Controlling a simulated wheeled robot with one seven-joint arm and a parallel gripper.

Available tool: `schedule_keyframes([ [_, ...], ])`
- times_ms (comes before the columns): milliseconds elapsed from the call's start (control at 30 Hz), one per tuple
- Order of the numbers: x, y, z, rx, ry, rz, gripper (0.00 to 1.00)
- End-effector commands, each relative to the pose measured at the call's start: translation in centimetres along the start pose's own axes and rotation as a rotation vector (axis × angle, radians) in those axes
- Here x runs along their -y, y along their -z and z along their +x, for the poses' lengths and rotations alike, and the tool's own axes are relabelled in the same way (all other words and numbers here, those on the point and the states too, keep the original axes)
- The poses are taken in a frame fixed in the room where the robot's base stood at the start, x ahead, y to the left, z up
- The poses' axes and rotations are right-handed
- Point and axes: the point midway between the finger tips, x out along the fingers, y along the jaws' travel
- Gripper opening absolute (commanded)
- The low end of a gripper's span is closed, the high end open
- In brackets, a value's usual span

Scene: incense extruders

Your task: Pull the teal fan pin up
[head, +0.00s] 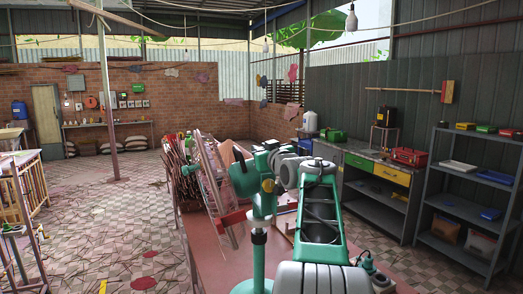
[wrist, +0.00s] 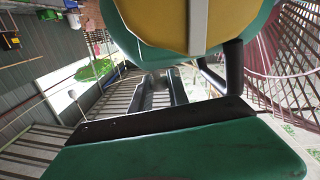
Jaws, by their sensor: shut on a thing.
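The teal fan stands in front of me in the head view, with its motor housing (head: 243,180), wire cage (head: 212,180) and upright pole (head: 258,255). My gripper (head: 266,150) is at the top of the motor housing, shut on the teal fan pin. The pin itself is mostly hidden by the gripper, and I cannot tell how far up it stands. In the wrist view, the teal and yellow motor housing (wrist: 180,25) fills the top, close to the dark fingers of my gripper (wrist: 190,82). The cage (wrist: 290,60) shows at the right.
A reddish table (head: 215,258) lies under the fan. Bundles of incense sticks (head: 180,175) are behind the cage. A workbench (head: 372,168) with a red toolbox (head: 408,156) and a shelf rack (head: 470,205) stand at the right. Open tiled floor (head: 105,210) is at the left.

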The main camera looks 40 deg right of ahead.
Motion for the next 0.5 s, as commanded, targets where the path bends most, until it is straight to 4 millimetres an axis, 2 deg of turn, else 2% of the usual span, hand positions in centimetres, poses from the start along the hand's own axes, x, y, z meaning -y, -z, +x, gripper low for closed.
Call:
schedule_keyframes([
  [200,0.0,1.8,-0.3,-0.003,0.000,-0.001,0.00],
  [400,0.1,2.1,-0.3,-0.006,0.000,-0.002,0.00],
  [433,0.2,2.1,-0.3,-0.006,0.001,-0.002,0.23],
  [500,0.2,2.1,-0.3,-0.006,0.001,-0.002,0.29],
])
